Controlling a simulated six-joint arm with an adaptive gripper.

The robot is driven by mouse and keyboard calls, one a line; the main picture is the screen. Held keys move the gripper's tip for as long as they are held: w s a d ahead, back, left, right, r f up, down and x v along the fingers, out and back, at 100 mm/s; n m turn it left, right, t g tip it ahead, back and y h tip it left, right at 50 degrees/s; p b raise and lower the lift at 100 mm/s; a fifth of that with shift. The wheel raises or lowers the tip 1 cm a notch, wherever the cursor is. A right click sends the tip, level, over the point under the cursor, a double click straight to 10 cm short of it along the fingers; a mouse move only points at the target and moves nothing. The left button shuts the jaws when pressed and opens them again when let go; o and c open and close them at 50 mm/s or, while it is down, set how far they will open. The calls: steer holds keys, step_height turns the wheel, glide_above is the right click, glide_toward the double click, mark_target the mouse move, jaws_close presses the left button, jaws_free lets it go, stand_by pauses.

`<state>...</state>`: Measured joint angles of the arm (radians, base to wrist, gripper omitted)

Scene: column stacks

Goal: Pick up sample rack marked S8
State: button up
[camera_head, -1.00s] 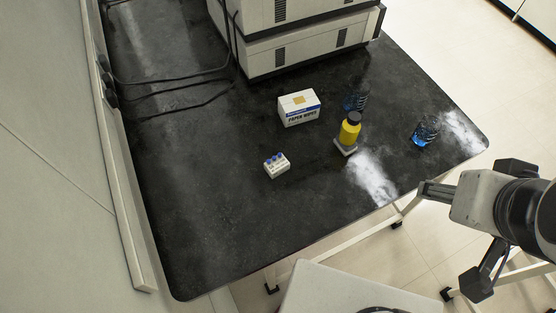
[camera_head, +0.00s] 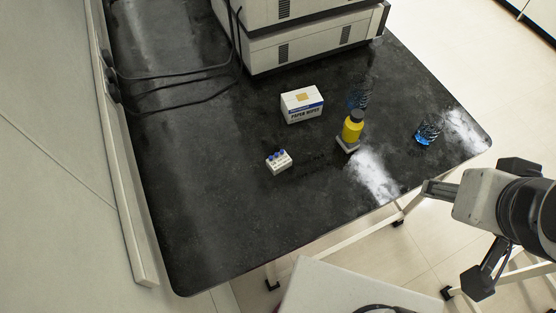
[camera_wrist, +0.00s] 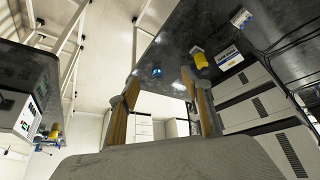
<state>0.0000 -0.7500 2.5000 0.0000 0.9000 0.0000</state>
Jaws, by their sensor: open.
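A small white sample rack (camera_head: 279,162) with blue-capped tubes stands on the black bench, left of the yellow bottle. Its marking is too small to read. The rack also shows at the top of the wrist view (camera_wrist: 241,18).
A paper wipes box (camera_head: 301,105) stands behind the rack. Blue glassware (camera_head: 427,132) stands near the right edge. Large white equipment (camera_head: 300,40) with cables fills the back. The front left bench is clear.

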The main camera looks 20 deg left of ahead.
steer(key=w+a+r+t+y, duration=0.2)
steer(key=w+a+r+y, duration=0.1)
steer(key=w+a, duration=0.75)
steer(key=w+a+r+t+y, duration=0.1)
steer(key=w+a+r+y, duration=0.2)
steer(key=w+a, duration=0.8)
steer(key=w+a+f+m+t+h, duration=0.1)
steer(key=w+a+f+m+t, duration=0.3)
steer(key=a, duration=0.9)
steer(key=s+a+f+m+g+h, duration=0.1)
steer(key=a+f+h, duration=0.25)
steer(key=f, duration=0.55)
steer(key=s+a+f+m+h, duration=0.15)
steer(key=a+f, duration=0.25)
steer(key=f, duration=0.4)
steer(key=s+d+f+h, duration=0.1)
steer(key=s+f+h, duration=0.1)
steer(key=s+f, duration=0.2)
steer(key=s+d+f+h, duration=0.2)
steer(key=s+f+h, duration=0.1)
steer(key=s, duration=0.3)
steer(key=s+d+f+h, duration=0.1)
steer(key=s+f+h, duration=0.2)
steer(key=s+f, duration=0.2)
steer(key=shift+s+d+f+m+g, duration=0.15)
steer(key=shift+d+f+m+g, duration=0.2)
steer(key=shift+f, duration=0.2)
